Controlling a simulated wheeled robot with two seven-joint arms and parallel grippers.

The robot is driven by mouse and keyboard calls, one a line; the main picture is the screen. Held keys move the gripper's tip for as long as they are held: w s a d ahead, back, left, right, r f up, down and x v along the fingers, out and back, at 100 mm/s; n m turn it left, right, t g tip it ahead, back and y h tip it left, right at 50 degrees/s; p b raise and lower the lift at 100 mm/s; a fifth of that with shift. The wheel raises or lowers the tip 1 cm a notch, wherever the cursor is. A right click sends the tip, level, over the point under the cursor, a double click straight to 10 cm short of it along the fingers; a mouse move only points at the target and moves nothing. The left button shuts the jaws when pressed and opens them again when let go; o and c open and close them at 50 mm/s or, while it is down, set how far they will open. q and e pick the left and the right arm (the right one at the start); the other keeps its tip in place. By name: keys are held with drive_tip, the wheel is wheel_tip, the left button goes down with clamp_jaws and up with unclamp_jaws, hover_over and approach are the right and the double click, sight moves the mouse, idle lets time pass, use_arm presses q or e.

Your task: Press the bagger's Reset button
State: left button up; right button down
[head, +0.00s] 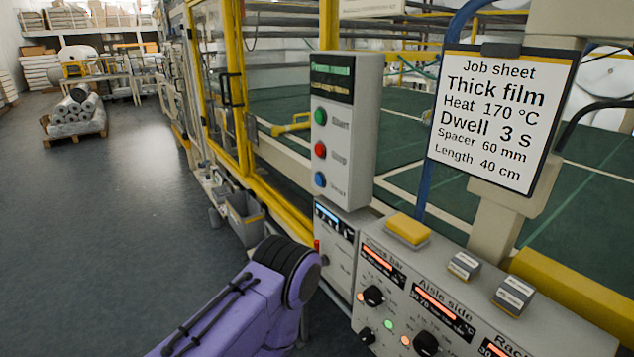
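A grey upright control box (345,130) stands in the middle of the head view. It has a dark display (331,78) with green and yellowish text too blurred to read surely. Below it are a green button (320,116), a red button (319,149) and a blue button (319,179), one above another. The blurred label beside the blue, lowest button seems to read Reset. A purple arm link of mine with a black ribbed joint (287,264) shows below and left of the box, apart from the buttons. No gripper fingers show in this view.
A lower panel (470,310) with knobs, lamps and a yellow button (407,230) stands at front right. A job sheet (499,115) hangs above it. A yellow-framed machine guard (240,90) is behind. The floor at left is open, with rolls on a pallet (75,112) farther back.

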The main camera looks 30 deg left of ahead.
use_arm(q)
clamp_jaws()
idle(0.5)
idle(0.9)
drive_tip(key=w+a+r+n+t+y+p, duration=0.1)
drive_tip(key=w+a+r+t+p, duration=0.15)
drive_tip(key=w+r, duration=0.4)
drive_tip(key=w+a+r+n+t+p, duration=0.1)
drive_tip(key=w+a+r+t+p, duration=0.2)
drive_tip(key=w, duration=0.7)
drive_tip(key=w+a+r+n+t+y+p, duration=0.1)
drive_tip(key=w+a+r+t+p, duration=0.15)
drive_tip(key=w+r, duration=0.55)
drive_tip(key=w+a+r+t, duration=0.3)
drive_tip(key=w+r, duration=0.1)
drive_tip(key=r, duration=0.3)
drive_tip(key=w+a+r+t+y+p, duration=0.1)
drive_tip(key=w+a+r+t, duration=0.2)
drive_tip(key=w+r, duration=0.2)
drive_tip(key=w+a+r+t+y, duration=0.1)
drive_tip(key=w+a+r, duration=0.3)
drive_tip(key=r, duration=0.5)
drive_tip(key=shift+w+r+t, duration=0.3)
drive_tip(key=shift+w+t, duration=0.2)
drive_tip(key=shift+t, duration=0.4)
